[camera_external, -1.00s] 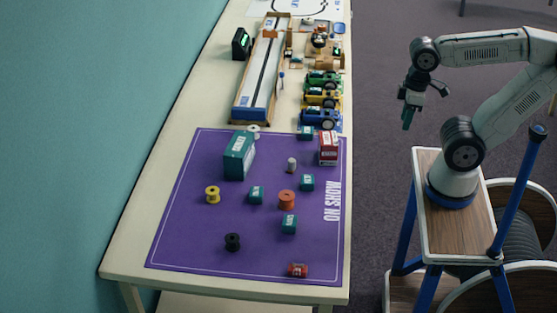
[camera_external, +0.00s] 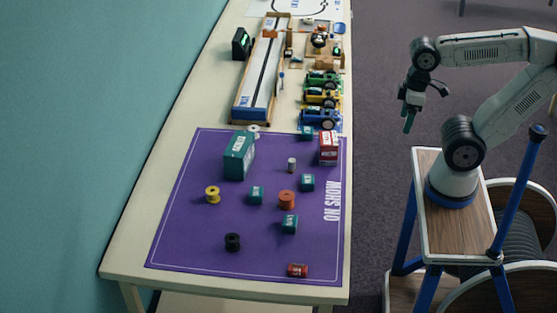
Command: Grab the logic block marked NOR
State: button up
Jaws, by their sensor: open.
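Several small teal blocks with white markings sit on the purple mat (camera_external: 180,235). One teal block (camera_external: 257,195) is near the mat's middle, one (camera_external: 307,183) is to its right, and one (camera_external: 289,224) is nearer the front. Another small teal block (camera_external: 306,133) is at the mat's back edge. Their markings are too small to read, so I cannot tell which is NOR. My gripper (camera_external: 412,112) is open and empty, off the table's right side, above the floor and away from all the blocks.
A large teal box (camera_external: 239,156) and a red-and-white box (camera_external: 328,148) stand toward the mat's back. Yellow (camera_external: 212,195), orange (camera_external: 287,200) and black (camera_external: 232,242) spools and a red cylinder (camera_external: 297,270) are on the mat. Toy cars (camera_external: 322,98) and a track (camera_external: 262,80) stand behind.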

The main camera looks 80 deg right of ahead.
jog(key=n+g+h, duration=0.3)
jog(key=n+h, duration=0.9)
jog(key=n, duration=0.1)
send_over(307, 182)
jog(key=s, duration=0.5)
notch_tip(307, 182, down, 18)
jog(key=w+a+f+n+t, duration=0.1)
jog(key=f+n, duration=0.1)
jog(key=f, duration=0.1)
jog(key=w+f+n+t+h, duration=0.1)
jog(key=f+n, duration=0.1)
jog(key=f, duration=0.2)
jog(key=w+a+f+n+t, duration=0.1)
jog(key=w+f+n, duration=0.1)
jog(key=f, duration=0.2)
jog(key=shift+w+a, duration=0.1)
jog(key=shift+a, duration=0.25)
jog(key=shift+f, duration=0.25)
jog(key=shift+w+d+f, duration=0.1)
jog(key=shift+d+f, duration=0.05)
jog(key=shift+d, duration=0.2)
jog(key=x, duration=0.7)
jog(key=shift+w, duration=0.15)
jog(key=c, duration=1.1)
